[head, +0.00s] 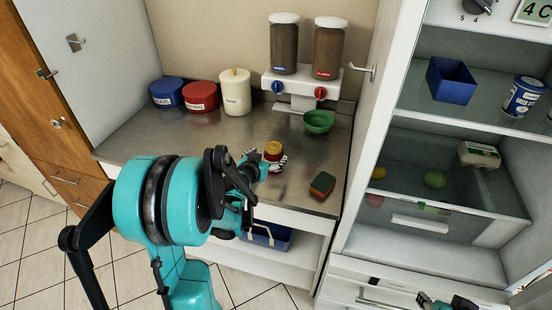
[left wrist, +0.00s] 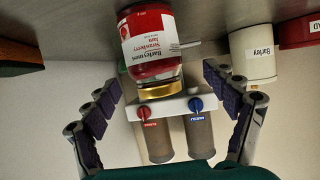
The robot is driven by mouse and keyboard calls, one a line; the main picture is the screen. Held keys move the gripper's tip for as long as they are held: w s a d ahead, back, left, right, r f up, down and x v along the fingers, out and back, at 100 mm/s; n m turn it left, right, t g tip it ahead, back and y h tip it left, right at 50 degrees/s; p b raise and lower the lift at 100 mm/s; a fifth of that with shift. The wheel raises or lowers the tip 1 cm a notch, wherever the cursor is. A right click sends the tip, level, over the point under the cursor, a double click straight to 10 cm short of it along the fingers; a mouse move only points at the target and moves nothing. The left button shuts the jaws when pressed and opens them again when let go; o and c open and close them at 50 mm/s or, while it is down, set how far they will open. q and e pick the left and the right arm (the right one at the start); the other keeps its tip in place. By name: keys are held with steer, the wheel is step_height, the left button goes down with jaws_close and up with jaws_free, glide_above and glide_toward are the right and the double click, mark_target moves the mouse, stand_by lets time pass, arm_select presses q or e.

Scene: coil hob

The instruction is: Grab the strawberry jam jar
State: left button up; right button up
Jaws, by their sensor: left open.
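The strawberry jam jar (head: 273,149) stands on the steel counter near its front edge, with a gold lid on top. In the left wrist view the jar (left wrist: 150,45) appears upside down, with red jam, a white label and the gold lid. My left gripper (head: 264,162) is at the jar, and its arm hides part of the counter. In the left wrist view the open fingers of the gripper (left wrist: 163,85) are spread on either side of the jar, with gaps and no visible contact. A part of my right gripper (head: 445,302) shows at the bottom right edge; its fingers are unclear.
A green and brown sponge (head: 322,184) lies right of the jar. A green bowl (head: 318,121) sits under the twin dispenser (head: 301,80) behind. Blue (head: 167,92), red (head: 201,97) and cream (head: 235,92) canisters stand at the back left. An open fridge (head: 450,150) is at right.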

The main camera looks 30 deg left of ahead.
arm_select(q)
steer(key=x, duration=0.1)
steer(key=b+x, duration=0.1)
steer(key=x, duration=0.2)
steer(key=shift+s+d+f+b, duration=0.15)
steer(key=shift+d+f+b, duration=0.15)
steer(key=shift+d, duration=0.05)
steer(key=shift+w+a, duration=0.1)
steer(key=shift+w, duration=0.25)
steer(key=shift+s, duration=0.1)
steer(key=c, duration=1.8)
steer(key=shift+r, duration=0.1)
